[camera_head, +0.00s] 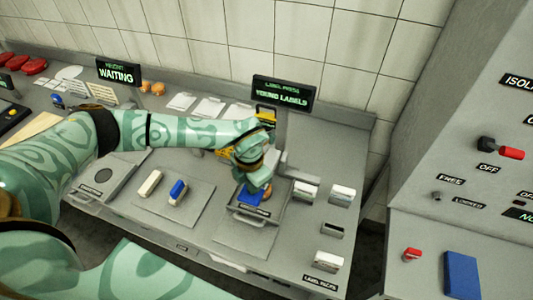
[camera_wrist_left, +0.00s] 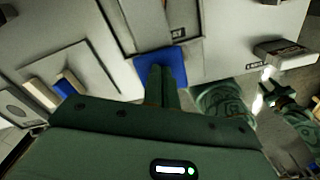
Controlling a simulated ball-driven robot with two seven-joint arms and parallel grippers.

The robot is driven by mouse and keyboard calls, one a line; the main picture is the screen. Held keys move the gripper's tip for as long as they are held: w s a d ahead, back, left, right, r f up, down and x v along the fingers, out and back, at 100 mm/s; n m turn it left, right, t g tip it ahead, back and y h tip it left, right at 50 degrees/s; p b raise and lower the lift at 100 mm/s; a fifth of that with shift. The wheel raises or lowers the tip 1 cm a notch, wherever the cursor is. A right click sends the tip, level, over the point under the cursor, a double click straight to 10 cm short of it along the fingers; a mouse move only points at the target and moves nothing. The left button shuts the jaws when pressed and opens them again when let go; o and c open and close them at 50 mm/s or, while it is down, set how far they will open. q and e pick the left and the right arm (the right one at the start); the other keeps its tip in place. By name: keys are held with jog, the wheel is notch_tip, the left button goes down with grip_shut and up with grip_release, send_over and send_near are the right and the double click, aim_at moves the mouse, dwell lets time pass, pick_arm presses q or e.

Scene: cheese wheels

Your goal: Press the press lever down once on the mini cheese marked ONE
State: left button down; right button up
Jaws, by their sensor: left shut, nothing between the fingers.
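The label press stands at the middle right of the bench under a sign reading LABEL PRESS, YOUNG LABELS (camera_head: 284,94). A blue piece (camera_head: 249,198), perhaps the press lever's pad, shows at the press; it also shows in the left wrist view (camera_wrist_left: 158,62). My left gripper (camera_head: 256,183) is shut and empty, pointing down right over the blue piece. In the wrist view its closed fingers (camera_wrist_left: 162,84) overlap the blue piece; I cannot tell whether they touch. A small orange edge (camera_head: 268,189) shows beside it, perhaps a mini cheese. No ONE mark is readable.
A white block (camera_head: 150,183) and a blue-and-white block (camera_head: 178,192) lie on a plate left of the press. Several white-topped blocks, including this one (camera_head: 328,262), stand to its right. A tall grey panel (camera_head: 455,130) with switches rises at the right.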

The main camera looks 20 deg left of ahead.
pick_arm(q)
jog(key=w+r+p, duration=0.4)
jog(key=r+p, duration=0.1)
jog(key=r, duration=0.4)
jog(key=shift+r+p, duration=0.3)
jog(key=shift+r, duration=0.05)
dwell(0.3)
jog(key=shift+a, duration=0.1)
notch_tip(320, 180, up, 8)
jog(key=p, duration=0.6)
jog(key=shift+p, duration=0.3)
